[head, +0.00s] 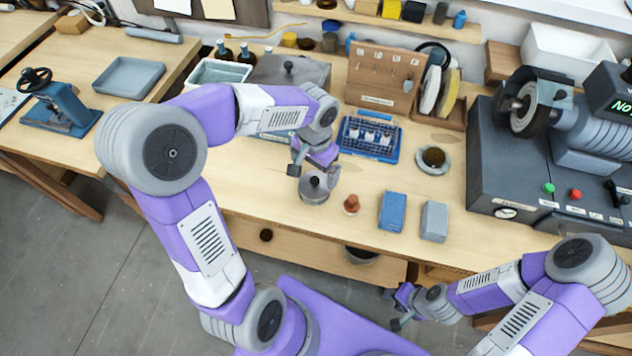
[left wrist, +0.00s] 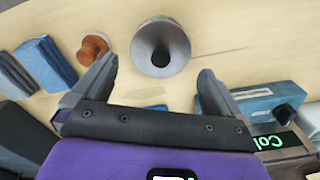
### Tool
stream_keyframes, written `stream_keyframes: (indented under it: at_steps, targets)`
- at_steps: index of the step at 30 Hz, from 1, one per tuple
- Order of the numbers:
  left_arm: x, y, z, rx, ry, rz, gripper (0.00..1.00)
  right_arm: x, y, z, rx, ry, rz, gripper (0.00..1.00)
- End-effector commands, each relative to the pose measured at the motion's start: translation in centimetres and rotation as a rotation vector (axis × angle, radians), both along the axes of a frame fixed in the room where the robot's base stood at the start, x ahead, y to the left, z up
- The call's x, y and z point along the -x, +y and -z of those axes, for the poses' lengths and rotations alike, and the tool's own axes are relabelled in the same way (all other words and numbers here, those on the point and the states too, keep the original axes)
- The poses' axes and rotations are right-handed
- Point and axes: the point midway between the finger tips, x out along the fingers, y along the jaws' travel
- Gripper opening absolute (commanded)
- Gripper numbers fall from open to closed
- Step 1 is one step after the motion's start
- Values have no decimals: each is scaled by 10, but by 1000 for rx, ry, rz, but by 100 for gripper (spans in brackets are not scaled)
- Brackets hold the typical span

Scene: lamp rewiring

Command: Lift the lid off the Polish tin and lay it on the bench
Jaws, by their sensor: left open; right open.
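A round grey tin with a black knob on its lid (head: 314,188) stands near the front edge of the bench; I take it for the Polish tin, with no label readable. It also shows in the left wrist view (left wrist: 150,62), centred just beyond my fingertips. My left gripper (head: 312,172) is open and empty, close to the tin, its fingers spread to either side in the left wrist view (left wrist: 157,75). Whether they touch it I cannot tell. My right gripper (head: 396,308) is open and empty, low at the front, away from the tin.
A brown cone-shaped piece (head: 351,204), a blue block (head: 392,211) and a grey block (head: 434,221) stand right of the tin. Bare bench (head: 250,190) lies left of the tin.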

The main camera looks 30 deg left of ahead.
Motion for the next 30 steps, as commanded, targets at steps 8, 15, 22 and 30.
stream_keyframes:
  at_steps: [8, 15, 22, 30]
  targets:
    - [3, 1, 42, 2, 2, 0, 100, -1, 0, 13, 0, -1, 0, 43]
    - [2, 1, 45, 3, -1, 0, 100, -1, 0, 13, 0, -1, 0, 43]
    - [2, 1, 45, 3, -1, 0, 76, -1, 0, 13, 0, -1, 0, 43]
    - [2, 1, 45, 3, -1, 0, 63, -1, 0, 13, 0, -1, 0, 43]
